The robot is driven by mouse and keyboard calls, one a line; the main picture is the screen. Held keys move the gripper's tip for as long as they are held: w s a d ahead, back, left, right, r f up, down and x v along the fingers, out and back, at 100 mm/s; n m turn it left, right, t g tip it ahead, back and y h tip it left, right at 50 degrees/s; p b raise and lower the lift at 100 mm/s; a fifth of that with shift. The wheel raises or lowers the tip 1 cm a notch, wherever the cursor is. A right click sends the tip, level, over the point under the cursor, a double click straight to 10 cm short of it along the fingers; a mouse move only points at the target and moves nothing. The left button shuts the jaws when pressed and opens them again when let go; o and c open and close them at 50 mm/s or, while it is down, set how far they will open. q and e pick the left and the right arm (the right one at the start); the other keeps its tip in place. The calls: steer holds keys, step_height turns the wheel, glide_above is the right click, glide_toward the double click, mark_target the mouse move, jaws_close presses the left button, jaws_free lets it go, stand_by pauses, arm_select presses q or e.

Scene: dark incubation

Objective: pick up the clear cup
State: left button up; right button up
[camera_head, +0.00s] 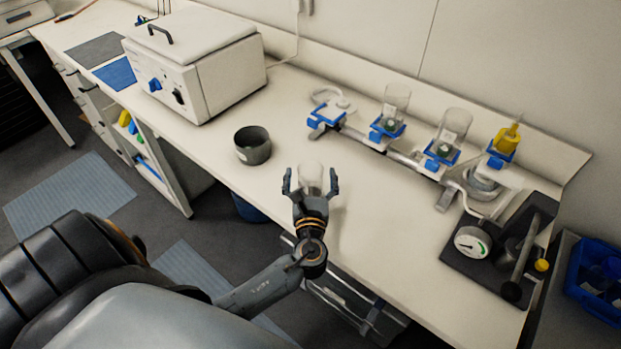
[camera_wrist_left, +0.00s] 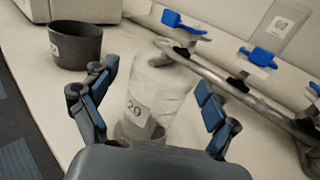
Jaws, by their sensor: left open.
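A clear cup (camera_head: 311,172) stands on the white bench near its front edge. It also shows in the left wrist view (camera_wrist_left: 168,88), with a white numbered label on its side. My left gripper (camera_head: 311,183) is open, with one finger on each side of the cup. In the left wrist view the fingers of this gripper (camera_wrist_left: 157,80) spread around the cup, with visible gaps. The cup's lower part is partly hidden by the gripper body. My right gripper is not in view.
A dark grey pot (camera_head: 252,147) stands left of the cup. A white box-shaped device (camera_head: 195,75) is further left. Behind is a metal rail (camera_head: 405,157) with blue holders, clear vessels and a yellow item (camera_head: 507,139). A gauge (camera_head: 472,243) sits on a dark board at right.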

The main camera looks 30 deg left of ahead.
arm_select(q)
steer(key=shift+w+a, duration=0.15)
steer(key=shift+c, duration=1.2)
steer(key=c, duration=1)
steer(key=shift+r, duration=0.15)
steer(key=shift+c, duration=0.2)
